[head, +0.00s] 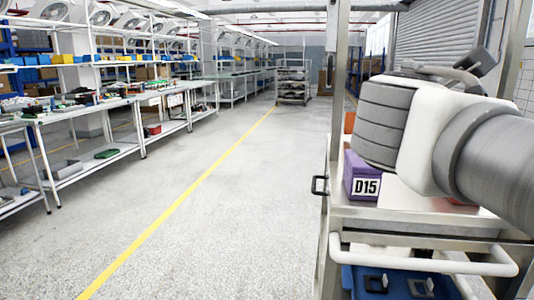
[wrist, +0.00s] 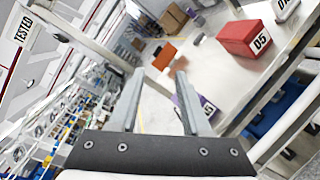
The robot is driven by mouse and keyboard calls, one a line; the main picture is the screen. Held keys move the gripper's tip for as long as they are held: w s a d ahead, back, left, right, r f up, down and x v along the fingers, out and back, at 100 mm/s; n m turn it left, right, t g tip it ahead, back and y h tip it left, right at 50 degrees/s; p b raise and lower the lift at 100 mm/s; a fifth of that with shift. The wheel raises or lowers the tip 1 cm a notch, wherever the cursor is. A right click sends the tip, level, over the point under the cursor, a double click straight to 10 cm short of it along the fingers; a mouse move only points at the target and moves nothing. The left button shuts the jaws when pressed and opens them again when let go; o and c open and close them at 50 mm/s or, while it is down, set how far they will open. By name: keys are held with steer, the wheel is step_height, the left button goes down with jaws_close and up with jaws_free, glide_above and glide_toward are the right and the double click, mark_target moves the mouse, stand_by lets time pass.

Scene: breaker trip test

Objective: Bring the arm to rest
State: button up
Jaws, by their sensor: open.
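My gripper (wrist: 158,80) shows in the wrist view with its two grey fingers apart and nothing between them. It is tilted relative to the room. In the head view, my bent arm fills the right side, above a metal cart (head: 430,228). The head view does not clearly show the fingers. A purple box (head: 362,178) marked D15 sits on the cart beside my arm. A purple box also shows behind the right finger in the wrist view (wrist: 188,103).
A red box (wrist: 252,38) marked D5 lies on a pale surface. An orange item (wrist: 163,57) shows beyond the fingers. Blue bins (head: 405,282) sit low in the cart. Workbenches (head: 85,112) line the left. The floor aisle (head: 215,200) is clear, with a yellow line (head: 190,195).

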steer(key=s+d+f+m+g+y, duration=0.1)
steer(key=s+f+m+g, duration=0.2)
steer(key=f+m, duration=0.3)
steer(key=s+d+f+m+g+y, duration=0.1)
steer(key=s+f+m+g, duration=0.2)
steer(key=f, duration=0.6)
steer(key=s+a+f+m+g+y, duration=0.25)
steer(key=s+a+f+m, duration=0.2)
steer(key=f, duration=0.25)
steer(key=s+a+f+m+g+y, duration=0.1)
steer(key=s+a+f+m+y, duration=0.25)
steer(key=f+m, duration=0.2)
step_height(320, 180, up, 23)
steer(key=s+p, duration=0.1)
steer(key=p, duration=2.3)
steer(key=shift+s+a+f, duration=0.15)
steer(key=shift+a+f, duration=0.05)
